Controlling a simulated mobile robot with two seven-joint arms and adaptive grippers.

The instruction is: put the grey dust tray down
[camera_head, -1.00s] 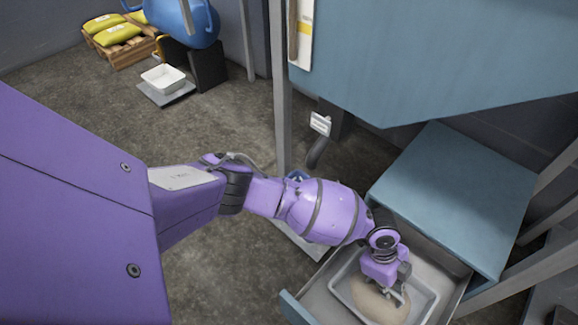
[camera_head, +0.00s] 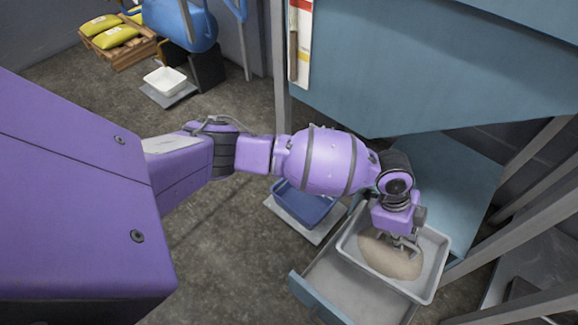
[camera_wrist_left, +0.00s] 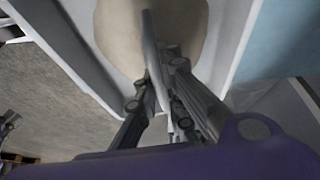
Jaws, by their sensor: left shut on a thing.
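The grey dust tray (camera_head: 432,286) holds a beige mound of dust (camera_head: 392,264). In the head view it hangs level or nearly level above the pulled-out drawer (camera_head: 345,285) and overlaps its far part. My left gripper (camera_head: 403,243) is over the tray and shut on its thin upright grip. In the left wrist view my fingers (camera_wrist_left: 165,105) close on this grey grip (camera_wrist_left: 152,50), with the dust (camera_wrist_left: 112,28) behind it. My right gripper is out of view.
A blue tray (camera_head: 303,207) rests on a grey floor plate (camera_head: 313,236) left of the drawer. The blue machine housing (camera_head: 420,60) and grey legs (camera_head: 515,225) crowd the right side. A white tray (camera_head: 165,79) stands far left; bare floor lies between.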

